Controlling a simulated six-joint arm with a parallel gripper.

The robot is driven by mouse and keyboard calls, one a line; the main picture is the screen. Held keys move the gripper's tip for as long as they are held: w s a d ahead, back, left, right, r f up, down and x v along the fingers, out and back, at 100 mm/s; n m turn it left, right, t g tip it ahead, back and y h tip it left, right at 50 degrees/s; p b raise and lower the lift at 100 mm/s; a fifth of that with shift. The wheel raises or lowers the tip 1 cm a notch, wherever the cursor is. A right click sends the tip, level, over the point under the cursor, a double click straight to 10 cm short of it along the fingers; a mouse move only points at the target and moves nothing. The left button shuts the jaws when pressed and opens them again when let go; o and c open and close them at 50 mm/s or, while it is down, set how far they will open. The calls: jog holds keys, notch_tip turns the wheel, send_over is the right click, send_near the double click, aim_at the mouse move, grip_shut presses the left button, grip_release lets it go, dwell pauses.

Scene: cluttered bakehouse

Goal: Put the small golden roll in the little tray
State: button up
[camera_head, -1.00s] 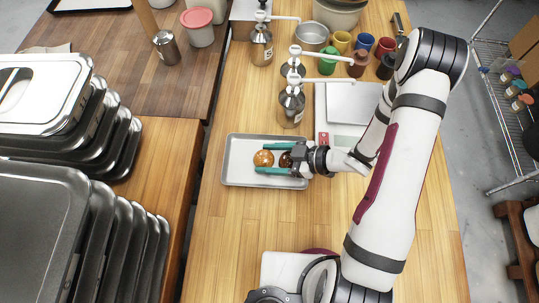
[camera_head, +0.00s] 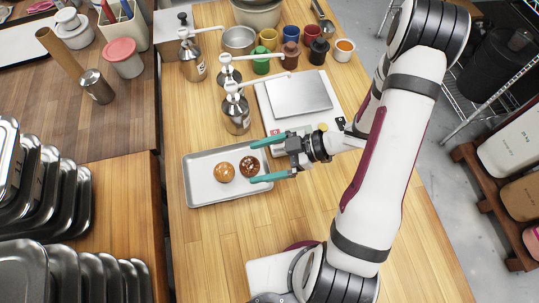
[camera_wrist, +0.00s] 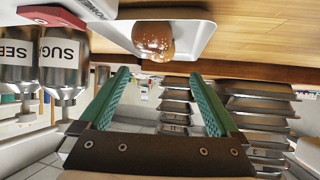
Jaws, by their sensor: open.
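The small golden roll (camera_head: 224,172) lies in the little silver tray (camera_head: 198,194), near the tray's middle. A darker brown, speckled roll (camera_head: 249,168) lies close to its right in the same tray. My gripper (camera_head: 252,162) is open and empty, its green fingers pointing left over the tray's right end. The fingertips are apart above and below the dark roll in the picture. In the wrist view, a speckled brown roll (camera_wrist: 153,38) shows in the tray (camera_wrist: 198,36), beyond the spread fingers (camera_wrist: 160,78); the golden roll is largely hidden there.
Metal pump bottles (camera_head: 237,115) stand just behind the tray. A scale (camera_head: 298,94) sits behind my gripper. Coloured jars (camera_head: 290,55) and a steel pot (camera_head: 238,40) stand at the back. Stacked dark trays (camera_head: 45,190) are at the left. The wooden top in front of the tray is clear.

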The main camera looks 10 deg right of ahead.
jog(key=shift+v, duration=1.25)
jog(key=w+d+m+t+h, duration=0.1)
jog(key=w+h, duration=0.1)
jog(key=w+d+r+m+t+h, duration=0.1)
jog(key=w+d, duration=0.1)
jog(key=w, duration=0.1)
jog(key=w+d+m+t+h, duration=0.1)
jog(key=w+d+h, duration=0.1)
jog(key=w, duration=0.1)
jog(key=shift+w+d+r+h, duration=0.1)
jog(key=shift+d+r+h, duration=0.1)
jog(key=shift+h, duration=0.1)
jog(key=d+r+m+h, duration=0.9)
jog(key=s+a+r+m+g+y, duration=0.2)
jog(key=s+a, duration=0.5)
jog(key=s, duration=0.4)
jog(key=s+a+r+m+g+y, duration=0.2)
jog(key=s+a+m, duration=0.5)
jog(key=s, duration=0.4)
jog(key=shift+s+a+r+g, duration=0.35)
jog(key=shift+a+r+g, duration=0.3)
jog(key=shift+g, duration=0.25)
jog(key=shift+f, duration=0.1)
